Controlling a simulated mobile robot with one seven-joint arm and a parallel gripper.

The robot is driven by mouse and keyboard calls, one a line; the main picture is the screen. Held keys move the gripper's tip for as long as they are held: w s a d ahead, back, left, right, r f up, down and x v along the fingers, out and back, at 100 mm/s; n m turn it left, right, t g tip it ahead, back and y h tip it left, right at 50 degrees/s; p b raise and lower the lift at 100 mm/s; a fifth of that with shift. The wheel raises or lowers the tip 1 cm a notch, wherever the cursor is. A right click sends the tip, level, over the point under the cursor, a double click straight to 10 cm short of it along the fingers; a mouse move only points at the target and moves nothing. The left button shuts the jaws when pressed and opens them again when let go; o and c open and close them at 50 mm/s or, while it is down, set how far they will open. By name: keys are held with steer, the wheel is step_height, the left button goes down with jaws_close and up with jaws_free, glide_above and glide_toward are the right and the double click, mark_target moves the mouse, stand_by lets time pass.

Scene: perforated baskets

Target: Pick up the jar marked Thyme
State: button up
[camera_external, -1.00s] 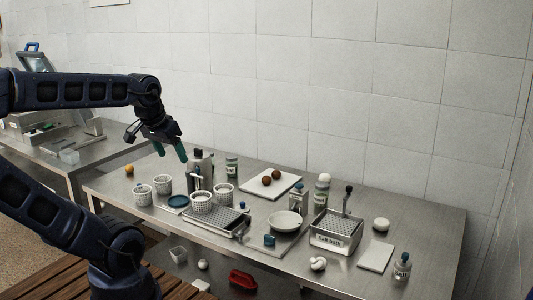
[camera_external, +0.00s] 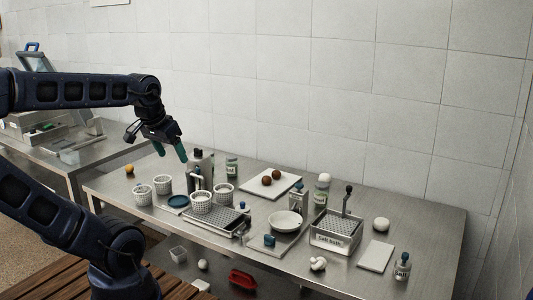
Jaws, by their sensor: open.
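Several small labelled jars and bottles stand on the steel table, and their labels are too small to read, so I cannot tell which is marked Thyme. A green-labelled jar (camera_external: 232,167) stands at the back. A similar jar with a white top (camera_external: 321,191) stands right of the white board. A clear bottle with a blue cap (camera_external: 402,267) stands at the front right, and another labelled bottle (camera_external: 297,197) is near the middle. My gripper (camera_external: 170,151) is open and empty, with green fingertips pointing down above the table's back left, left of the dark-capped steel bottle (camera_external: 203,163).
Perforated white baskets (camera_external: 201,203) stand at the left and centre of the table (camera_external: 440,222). A white board (camera_external: 258,190) holds two brown balls. A white bowl (camera_external: 285,221), a metal basket box (camera_external: 336,232) and a drain tray (camera_external: 213,223) crowd the middle. An orange ball (camera_external: 129,169) lies far left.

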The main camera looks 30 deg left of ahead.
steer(key=shift+o, duration=0.8)
steer(key=shift+w+r, duration=0.1)
